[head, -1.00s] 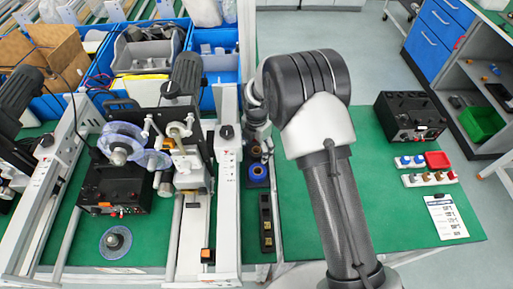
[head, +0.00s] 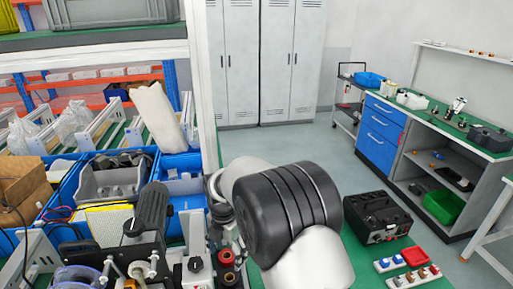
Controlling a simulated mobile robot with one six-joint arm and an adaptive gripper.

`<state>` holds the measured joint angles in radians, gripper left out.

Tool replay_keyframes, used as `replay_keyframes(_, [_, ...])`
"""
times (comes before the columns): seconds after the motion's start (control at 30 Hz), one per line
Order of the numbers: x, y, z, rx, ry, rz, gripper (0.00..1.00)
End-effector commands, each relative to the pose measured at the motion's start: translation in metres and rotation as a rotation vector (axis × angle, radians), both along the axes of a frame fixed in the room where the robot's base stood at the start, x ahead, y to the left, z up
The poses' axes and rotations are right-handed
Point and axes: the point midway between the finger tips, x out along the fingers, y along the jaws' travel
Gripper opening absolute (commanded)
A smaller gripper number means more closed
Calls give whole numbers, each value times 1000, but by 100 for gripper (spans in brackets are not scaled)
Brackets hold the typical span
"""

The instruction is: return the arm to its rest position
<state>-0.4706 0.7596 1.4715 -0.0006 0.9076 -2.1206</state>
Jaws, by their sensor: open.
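My arm rises from the bottom of the head view, its big dark joint filling the lower middle. My gripper (head: 224,236) shows only in part to the left of that joint, over the strip between the coder machine and the green table. The joint hides much of it, and its fingertips are hard to make out. It is open, and I see nothing held in it. A red-topped spool (head: 227,257) and a dark spool (head: 231,279) stand just below it in the picture; whether it touches them I cannot tell.
The coder machine (head: 135,255) stands at lower left, with blue bins (head: 180,182) behind it. A black device (head: 378,217), a red tray (head: 416,256) and a switch strip (head: 414,277) lie right of my arm. Grey lockers (head: 262,60) stand behind open floor.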

Motion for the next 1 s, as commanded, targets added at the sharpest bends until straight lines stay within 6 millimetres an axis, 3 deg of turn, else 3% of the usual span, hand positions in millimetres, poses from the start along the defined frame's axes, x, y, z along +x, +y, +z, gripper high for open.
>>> replay_keyframes(0.13, [-3, -21, 36, 16, -28, -155, 71])
replay_keyframes(0.27, [-18, -60, 94, 48, -68, -458, 71])
replay_keyframes(0.4, [-50, -107, 147, 95, -106, -822, 71])
replay_keyframes(0.6, [-112, -166, 200, 185, -148, -1339, 71])
replay_keyframes(0.8, [-186, -212, 223, 307, -171, -1848, 71])
replay_keyframes(1.0, [-249, -240, 219, 440, -169, -2287, 71])
